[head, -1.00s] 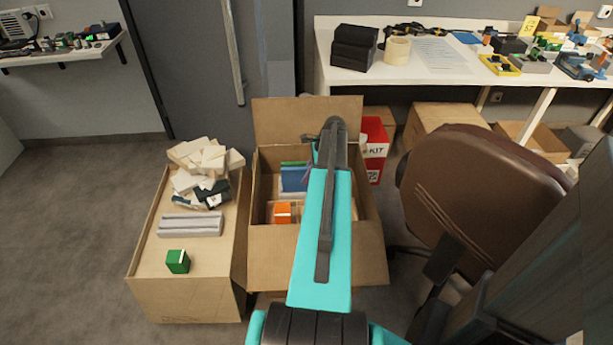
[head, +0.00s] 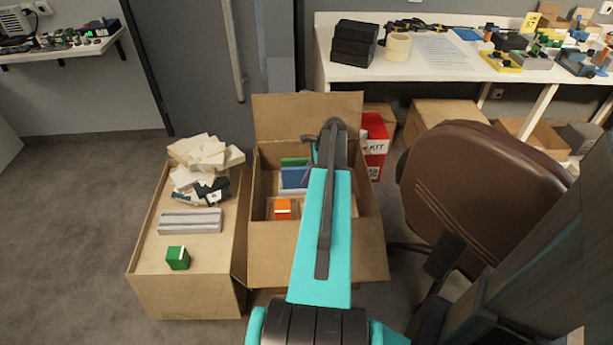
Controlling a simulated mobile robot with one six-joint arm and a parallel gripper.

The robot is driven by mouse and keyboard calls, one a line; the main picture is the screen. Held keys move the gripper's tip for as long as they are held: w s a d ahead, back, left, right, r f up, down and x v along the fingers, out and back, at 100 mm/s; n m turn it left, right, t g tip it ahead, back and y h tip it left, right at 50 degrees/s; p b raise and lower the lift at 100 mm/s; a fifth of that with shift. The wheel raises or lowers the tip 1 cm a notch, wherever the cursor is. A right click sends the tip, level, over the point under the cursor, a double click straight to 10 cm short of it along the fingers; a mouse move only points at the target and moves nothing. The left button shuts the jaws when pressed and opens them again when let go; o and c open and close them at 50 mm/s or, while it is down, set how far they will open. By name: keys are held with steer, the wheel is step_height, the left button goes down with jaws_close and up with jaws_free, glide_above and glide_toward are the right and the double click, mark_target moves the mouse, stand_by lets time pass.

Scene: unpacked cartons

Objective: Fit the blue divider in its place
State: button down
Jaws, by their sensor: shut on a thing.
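The blue divider (head: 293,178) is a flat blue panel inside the open carton (head: 262,255), towards its back left. A green piece (head: 294,162) shows just behind it. My gripper (head: 309,168) is over the carton at the divider's right end, shut on the divider. My arm covers the right part of the carton, so the fingertips and the divider's right end are mostly hidden. I cannot tell whether the divider's lower edge sits in a slot. An orange block (head: 282,209) lies in a front compartment.
A closed box to the left holds white foam pieces (head: 206,153), a grey grooved block (head: 190,221) and a green cube (head: 178,258). A red kit box (head: 375,140) stands behind the carton on the right. A brown chair (head: 485,190) is close on the right.

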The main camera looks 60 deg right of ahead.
steer(key=shift+f, duration=0.4)
steer(key=c, duration=1.7)
jaws_free()
steer(key=shift+r, duration=0.15)
steer(key=v, duration=1.3)
steer(key=shift+s+r+p, duration=0.1)
steer(key=shift+r+p, duration=0.2)
steer(key=shift+p, duration=0.1)
